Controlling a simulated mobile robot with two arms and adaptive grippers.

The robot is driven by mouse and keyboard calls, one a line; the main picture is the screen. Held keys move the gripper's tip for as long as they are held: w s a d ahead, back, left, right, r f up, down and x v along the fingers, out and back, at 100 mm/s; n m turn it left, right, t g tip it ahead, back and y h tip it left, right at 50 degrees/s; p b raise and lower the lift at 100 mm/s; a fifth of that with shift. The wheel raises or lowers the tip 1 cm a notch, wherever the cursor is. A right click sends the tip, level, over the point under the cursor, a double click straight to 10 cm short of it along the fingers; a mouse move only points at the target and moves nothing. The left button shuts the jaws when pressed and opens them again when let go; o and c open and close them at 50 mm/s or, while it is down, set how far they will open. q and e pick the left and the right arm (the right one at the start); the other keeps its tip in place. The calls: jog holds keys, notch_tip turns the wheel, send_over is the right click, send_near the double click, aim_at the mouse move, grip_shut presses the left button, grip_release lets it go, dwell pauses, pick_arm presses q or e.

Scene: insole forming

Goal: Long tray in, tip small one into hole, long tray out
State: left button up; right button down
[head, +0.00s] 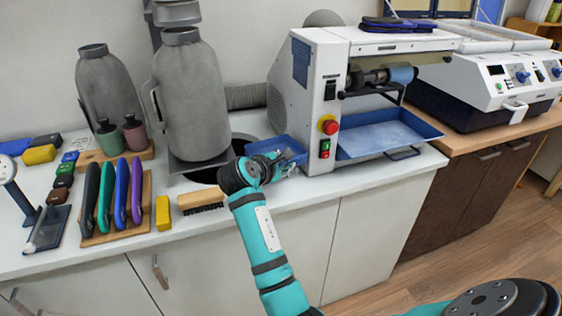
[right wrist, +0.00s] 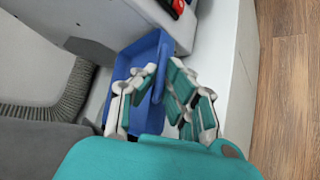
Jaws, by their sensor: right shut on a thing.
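The small blue tray (head: 264,147) sits at the left side of the white grinding machine. My right gripper (head: 290,160) is at its near right edge. In the right wrist view the fingers (right wrist: 163,78) are shut on the rim of the small tray (right wrist: 121,72), whose inside looks empty. The long blue tray (head: 388,139) lies in the machine, below its roller, and its visible floor looks bare. A dark round hole (head: 208,176) in the bench is partly hidden by the grey bag and my right arm. My left gripper is not in view.
The grinding machine (head: 307,95) stands right of the small tray. A brush (head: 200,200) and a rack of coloured insoles (head: 88,234) lie to the left. The bench front right of my gripper is clear.

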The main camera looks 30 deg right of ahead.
jog(key=shift+m+t+h, duration=0.3)
jog(key=shift+m+t, duration=0.2)
jog(key=shift+t, duration=0.1)
jog(key=s+f+b, duration=0.1)
jog(key=s+f, duration=0.1)
jog(key=s+f+b, duration=0.1)
jog(key=shift+s+a+f, duration=0.35)
jog(key=shift+a+f, duration=0.05)
